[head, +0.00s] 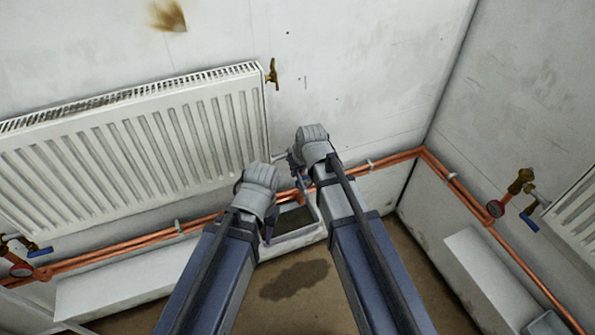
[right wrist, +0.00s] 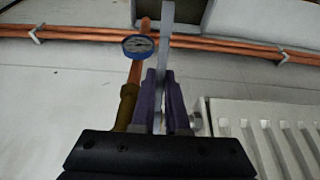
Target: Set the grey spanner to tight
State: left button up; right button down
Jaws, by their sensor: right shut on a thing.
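The grey spanner (right wrist: 167,40) is a flat bar that rises between the purple fingers of my right gripper (right wrist: 161,100) in the right wrist view. The fingers are shut on it. A brass valve (right wrist: 127,106) and a blue-rimmed gauge (right wrist: 138,46) on a copper pipe stand just left of it. In the head view my right gripper (head: 294,165) is by the radiator's lower right corner, and its glove-like wrist hides most of the spanner. My left gripper (head: 268,234) is lower, in front of the pipes. Its fingers are mostly hidden, so its opening is unclear.
A white ribbed radiator (head: 135,140) hangs on the wall, with a brass fitting (head: 272,75) at its upper right. Copper pipes (head: 130,247) run along both walls. A shallow white tray (head: 290,241) is below my grippers.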

dwell(0.5)
jog(key=shift+w+r+g+p, duration=0.1)
jog(key=shift+r+g+p, duration=0.4)
jog(key=shift+g+p, duration=0.3)
jog(key=shift+r+g+h+p, duration=0.55)
jog(key=shift+g+p, duration=0.25)
jog(key=shift+p, duration=0.25)
jog(key=shift+w+r+g+h+p, duration=0.1)
jog(key=shift+r+g+h+p, duration=0.25)
jog(key=shift+g, duration=0.65)
jog(key=shift+r+g+p, duration=0.3)
jog(key=shift+r+g, duration=0.2)
jog(key=shift+g, duration=0.2)
jog(key=c, duration=0.9)
grip_release()
jog(key=shift+r, duration=0.1)
